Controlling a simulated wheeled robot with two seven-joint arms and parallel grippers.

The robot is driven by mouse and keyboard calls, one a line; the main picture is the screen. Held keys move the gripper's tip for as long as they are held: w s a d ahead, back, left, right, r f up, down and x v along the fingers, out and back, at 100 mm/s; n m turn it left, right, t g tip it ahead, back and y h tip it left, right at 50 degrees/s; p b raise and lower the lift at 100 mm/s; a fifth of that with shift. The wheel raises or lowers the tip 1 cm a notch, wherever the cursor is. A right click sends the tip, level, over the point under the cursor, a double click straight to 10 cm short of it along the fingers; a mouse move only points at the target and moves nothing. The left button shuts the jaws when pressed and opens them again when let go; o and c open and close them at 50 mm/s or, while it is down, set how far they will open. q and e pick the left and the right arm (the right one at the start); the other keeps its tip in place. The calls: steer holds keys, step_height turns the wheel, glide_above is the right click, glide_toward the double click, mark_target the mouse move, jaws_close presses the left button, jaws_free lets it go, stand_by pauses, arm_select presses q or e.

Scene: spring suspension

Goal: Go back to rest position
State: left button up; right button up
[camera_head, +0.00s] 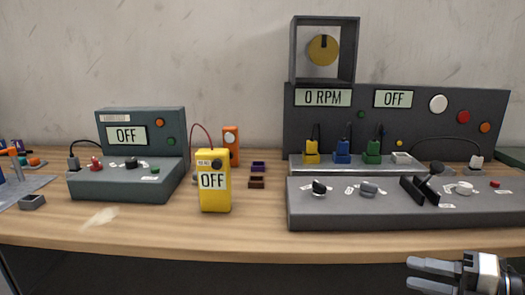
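My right gripper (412,273) is at the bottom right, in front of the table's front edge. Its two grey fingers point left with a gap between them, and nothing is between them. It is apart from the table and everything on it. Most of my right arm is outside the view. My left gripper is not in view.
A wooden table (150,225) bears a small console (125,185) at left, a yellow meter (214,195) reading OFF, and a large console (395,125) with knobs and levers at right. An orange device (231,143) stands behind the meter.

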steer(key=s+a+f+m+t+h+p, duration=0.1)
steer(key=s+a+f+m+t+h, duration=0.2)
steer(key=f+m, duration=0.45)
steer(key=s+a+f+m+t+h+p, duration=0.1)
steer(key=s+a+f+m+h, duration=0.3)
steer(key=m, duration=0.7)
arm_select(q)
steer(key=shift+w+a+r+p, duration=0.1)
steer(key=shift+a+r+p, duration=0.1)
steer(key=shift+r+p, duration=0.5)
arm_select(e)
steer(key=s+a+f+m+g+h, duration=0.1)
steer(key=s+a+f+m+g, duration=0.2)
steer(key=a+m, duration=0.6)
step_height(320, 180, down, 3)
steer(key=shift+s+a+r+g, duration=0.2)
steer(key=shift+s+a+g, duration=0.1)
steer(key=shift+s+a, duration=0.8)
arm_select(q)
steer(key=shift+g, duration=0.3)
arm_select(e)
steer(key=shift+s+d, duration=0.1)
steer(key=shift+d, duration=0.05)
